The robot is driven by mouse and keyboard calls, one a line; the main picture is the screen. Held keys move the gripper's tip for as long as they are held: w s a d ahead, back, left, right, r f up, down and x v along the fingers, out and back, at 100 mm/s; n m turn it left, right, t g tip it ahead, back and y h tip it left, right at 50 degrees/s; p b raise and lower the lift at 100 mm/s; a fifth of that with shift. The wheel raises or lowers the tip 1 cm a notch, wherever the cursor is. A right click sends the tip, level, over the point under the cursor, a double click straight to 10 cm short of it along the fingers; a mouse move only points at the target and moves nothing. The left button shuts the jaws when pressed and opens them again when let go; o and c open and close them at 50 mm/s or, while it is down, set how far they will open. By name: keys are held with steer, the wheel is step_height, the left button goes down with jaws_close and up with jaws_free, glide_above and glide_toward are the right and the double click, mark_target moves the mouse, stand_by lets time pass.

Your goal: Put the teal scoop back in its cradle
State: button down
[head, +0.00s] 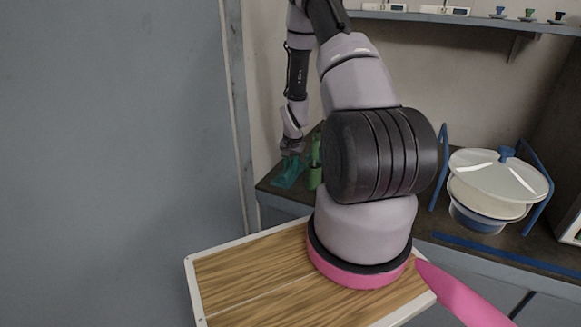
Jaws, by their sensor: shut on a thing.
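The teal scoop (290,172) is at the far left corner of the dark bench, small in the head view. My gripper (292,151) points down over it and is shut on its upper part. The scoop is low, at about the bench top; I cannot tell whether it rests on the bench or on its cradle. The cradle cannot be told apart from the scoop at this size. My own arm hides part of the bench to the right.
A green upright object (315,172) stands close to the right of the scoop. A white lidded sieve stack (490,190) stands between blue rails on the right of the bench (440,228). A shelf (470,19) with small items runs above. A grey wall panel (110,150) fills the left.

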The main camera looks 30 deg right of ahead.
steer(key=shift+f, duration=0.15)
steer(key=c, duration=0.6)
jaws_free()
steer(key=shift+f, duration=0.1)
steer(key=shift+s, duration=0.1)
steer(key=shift+s+d+f, duration=0.1)
steer(key=shift+s, duration=0.1)
steer(key=shift+w+r, duration=0.15)
steer(key=shift+r, duration=1.7)
steer(key=shift+w+r, duration=0.15)
steer(key=shift+r, duration=1.65)
